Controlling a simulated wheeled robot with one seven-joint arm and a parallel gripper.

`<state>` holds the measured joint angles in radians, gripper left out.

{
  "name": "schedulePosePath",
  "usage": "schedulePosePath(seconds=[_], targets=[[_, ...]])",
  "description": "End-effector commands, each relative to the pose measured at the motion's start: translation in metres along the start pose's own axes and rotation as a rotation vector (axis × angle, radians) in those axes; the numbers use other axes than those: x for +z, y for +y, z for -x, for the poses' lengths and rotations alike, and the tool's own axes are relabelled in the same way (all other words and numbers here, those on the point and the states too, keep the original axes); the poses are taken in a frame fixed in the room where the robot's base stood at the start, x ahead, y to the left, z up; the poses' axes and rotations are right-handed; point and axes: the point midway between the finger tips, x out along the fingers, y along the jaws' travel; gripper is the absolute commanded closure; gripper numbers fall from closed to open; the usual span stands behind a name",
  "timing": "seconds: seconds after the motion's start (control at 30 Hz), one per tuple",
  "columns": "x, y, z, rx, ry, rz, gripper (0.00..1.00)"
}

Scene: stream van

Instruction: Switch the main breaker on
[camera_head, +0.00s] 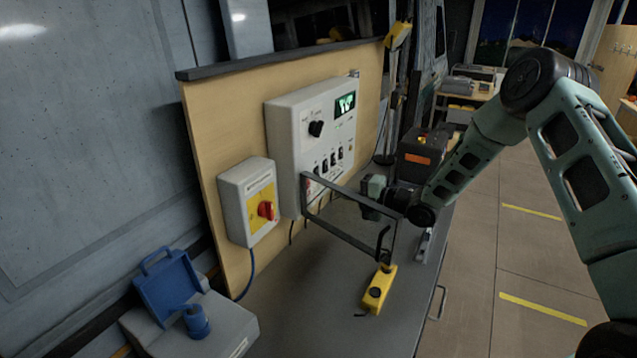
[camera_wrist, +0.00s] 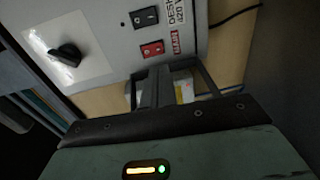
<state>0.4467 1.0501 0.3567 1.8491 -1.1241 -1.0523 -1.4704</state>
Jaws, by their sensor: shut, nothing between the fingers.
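The main breaker is a red rocker switch (camera_wrist: 152,49) on the white panel box (camera_head: 289,126), beside a red-lettered label that seems to read MAIN. Whether the rocker is on or off is too small to tell. My gripper (camera_wrist: 167,72) is shut and empty, its tips just below the red rocker in the wrist view. I cannot tell whether they touch the panel. In the head view my gripper (camera_head: 305,195) reaches from the right to the lower front of the box, and its dark fingers partly cover that corner.
A black rocker (camera_wrist: 145,17) and a black knob (camera_wrist: 66,55) are near the red rocker. A grey box with a red rotary switch (camera_head: 266,210) is mounted left of the panel. A yellow pendant (camera_head: 378,289) and a blue-lidded case (camera_head: 168,287) are below.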

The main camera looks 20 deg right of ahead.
Motion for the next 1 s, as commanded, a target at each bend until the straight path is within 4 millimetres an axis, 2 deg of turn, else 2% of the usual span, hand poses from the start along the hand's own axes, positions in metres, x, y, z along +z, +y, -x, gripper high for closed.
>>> schedulePosePath(seconds=[0.2, 0.4, 0.6, 1.0], targets=[[-0.001, 0.004, -0.044, 0.001, 0.001, -0.001, 1.00], [0.000, 0.003, -0.070, 0.001, 0.000, 0.000, 1.00], [0.000, 0.001, -0.079, 0.000, -0.001, 0.000, 1.00], [0.000, -0.002, -0.080, 0.007, -0.001, 0.001, 1.00]])
